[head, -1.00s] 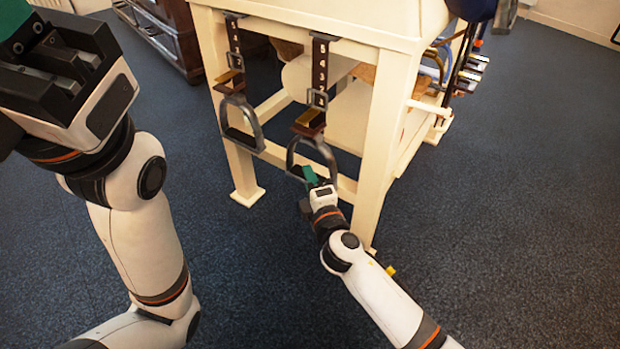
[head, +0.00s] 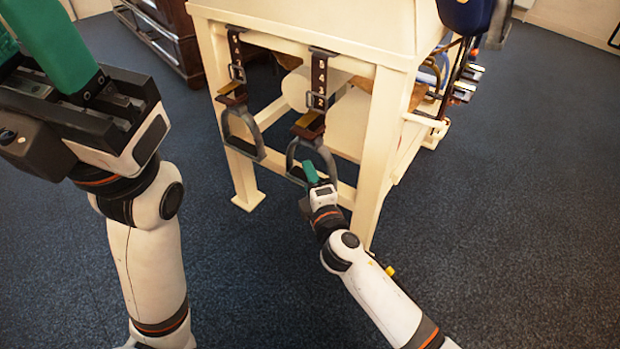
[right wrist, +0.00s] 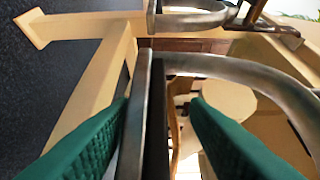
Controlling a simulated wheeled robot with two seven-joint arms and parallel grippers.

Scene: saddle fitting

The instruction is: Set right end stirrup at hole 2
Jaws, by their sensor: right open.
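Two stirrups hang on dark numbered straps at the near end of the cream stand. The right stirrup (head: 293,150) is a grey metal arch under a brown and gold block. On its strap (head: 322,62) the marks 5, 4 and 3 show above the buckle (head: 315,101), which sits about level with the 2. My right gripper (head: 306,178) is open at the stirrup's lower part. In the right wrist view its green fingers (right wrist: 160,125) stand on either side of the stirrup's tread (right wrist: 140,100). My left gripper (head: 25,50) is raised, empty and apparently open.
The left stirrup (head: 257,140) hangs beside the right one on its own strap. The cream stand (head: 378,140) has a leg just right of my right gripper. A dark wooden cabinet (head: 165,40) stands behind. The blue floor in front is clear.

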